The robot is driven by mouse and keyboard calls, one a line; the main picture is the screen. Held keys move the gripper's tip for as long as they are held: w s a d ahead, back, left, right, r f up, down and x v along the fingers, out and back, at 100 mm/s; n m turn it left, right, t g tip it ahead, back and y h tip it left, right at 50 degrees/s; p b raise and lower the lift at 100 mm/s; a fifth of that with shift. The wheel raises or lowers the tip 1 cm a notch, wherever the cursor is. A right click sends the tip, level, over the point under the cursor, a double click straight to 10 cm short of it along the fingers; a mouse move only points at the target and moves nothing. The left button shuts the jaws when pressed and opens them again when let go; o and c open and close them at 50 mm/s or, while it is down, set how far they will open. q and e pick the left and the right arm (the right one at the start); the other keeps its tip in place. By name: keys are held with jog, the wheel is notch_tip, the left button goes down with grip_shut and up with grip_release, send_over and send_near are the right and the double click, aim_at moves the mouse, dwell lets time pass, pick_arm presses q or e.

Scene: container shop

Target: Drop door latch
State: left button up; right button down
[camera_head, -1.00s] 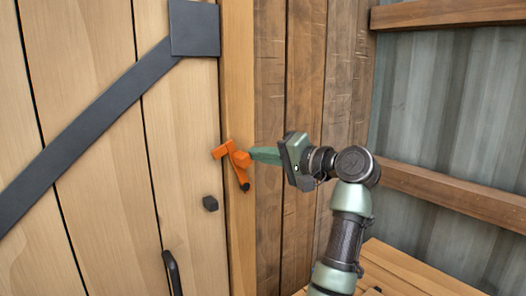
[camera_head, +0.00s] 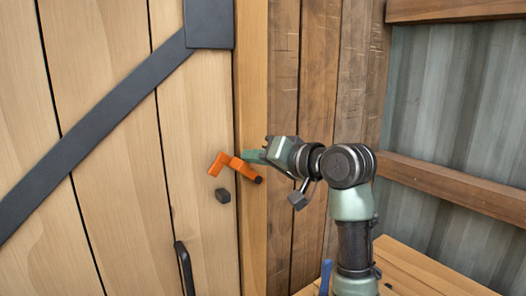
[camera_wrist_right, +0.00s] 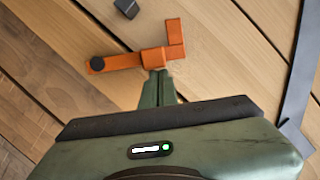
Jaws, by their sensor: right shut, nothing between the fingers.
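The orange door latch (camera_head: 236,166) is a bar with a bent end and a dark round knob at its right end. It slopes slightly, its bent end over the door edge, above a dark block (camera_head: 222,195) on the door. The latch also shows in the right wrist view (camera_wrist_right: 140,59), with the block (camera_wrist_right: 126,8) apart from it. My right gripper (camera_head: 252,156) is shut and empty, its green fingertips at the upper side of the bar. In the right wrist view, the fingertips (camera_wrist_right: 158,75) meet the bar and seem to touch it. My left gripper is out of view.
The plank door (camera_head: 100,130) has a dark diagonal brace (camera_head: 95,120) and a black handle (camera_head: 184,268) low down. A brown plank wall (camera_head: 300,80) stands right of the door post. A wooden surface (camera_head: 425,270) lies at bottom right.

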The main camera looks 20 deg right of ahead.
aim_at(239, 170)
jog(key=a+f+n, duration=0.1)
jog(key=n, duration=0.1)
jog(key=s+a+f+n+h, duration=0.1)
jog(key=a, duration=0.1)
jog(key=shift+f+n+p, duration=0.25)
jog(key=shift+n+p, duration=0.1)
jog(key=shift+n, duration=0.05)
jog(key=f+n, duration=0.1)
jog(key=a+f+n+h, duration=0.1)
jog(key=f, duration=0.1)
jog(key=shift+s+a+n+t+h+p, duration=0.25)
jog(key=shift+s+n+t+h+p, duration=0.05)
jog(key=shift+s+n, duration=0.1)
jog(key=shift+f, duration=0.1)
jog(key=shift+w, duration=0.1)
